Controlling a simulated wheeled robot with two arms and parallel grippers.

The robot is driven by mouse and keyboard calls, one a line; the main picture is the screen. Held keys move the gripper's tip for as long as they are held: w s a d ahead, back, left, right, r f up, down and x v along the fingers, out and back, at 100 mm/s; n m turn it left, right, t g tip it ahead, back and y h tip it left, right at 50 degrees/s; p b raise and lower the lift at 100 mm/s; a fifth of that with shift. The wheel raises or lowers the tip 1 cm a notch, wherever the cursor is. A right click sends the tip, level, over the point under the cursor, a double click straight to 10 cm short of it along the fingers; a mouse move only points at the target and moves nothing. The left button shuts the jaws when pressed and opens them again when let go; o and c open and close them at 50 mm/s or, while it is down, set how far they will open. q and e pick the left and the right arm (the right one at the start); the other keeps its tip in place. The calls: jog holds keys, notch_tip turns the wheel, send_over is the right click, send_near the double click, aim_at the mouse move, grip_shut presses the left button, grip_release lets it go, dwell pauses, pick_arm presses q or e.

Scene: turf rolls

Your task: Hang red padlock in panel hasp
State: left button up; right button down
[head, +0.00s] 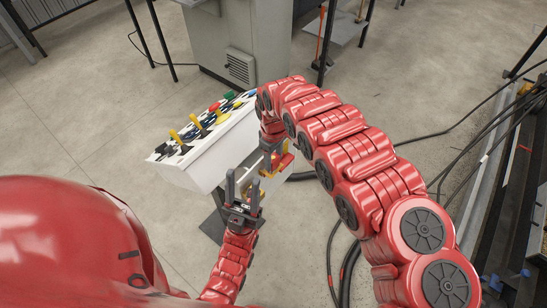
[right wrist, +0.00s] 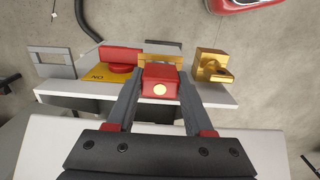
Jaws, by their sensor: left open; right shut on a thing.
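In the right wrist view my right gripper (right wrist: 161,80) is shut on the red padlock (right wrist: 160,88), a small red block with a pale round spot. The padlock is at the panel's edge, in front of a brass-coloured strip (right wrist: 162,59); I cannot tell whether they touch or where the shackle is. A brass block with a protruding part (right wrist: 212,66), possibly the hasp, is just right of the padlock. My left gripper (head: 243,180) is open and empty, in front of the box.
A red rotary switch on a yellow plate (right wrist: 103,80) and a grey frame (right wrist: 52,62) are left of the padlock. Coloured levers and buttons (head: 200,126) top the box. A grey cabinet (head: 240,45) stands behind. Black cables (head: 440,130) cross the floor on the right.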

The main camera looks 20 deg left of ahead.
jog(key=shift+f+b, duration=0.45)
jog(key=shift+f, duration=0.35)
jog(key=shift+c, duration=1)
grip_release()
jog(key=shift+r, duration=0.2)
jog(key=shift+r, duration=0.35)
notch_tip(320, 180, up, 4)
jog(key=shift+w+r+b, duration=0.1)
jog(key=shift+b, duration=0.85)
notch_tip(320, 180, up, 4)
jog(key=shift+r+p, duration=0.2)
jog(key=shift+p, duration=0.6)
notch_tip(320, 180, up, 8)
jog(key=b, duration=0.2)
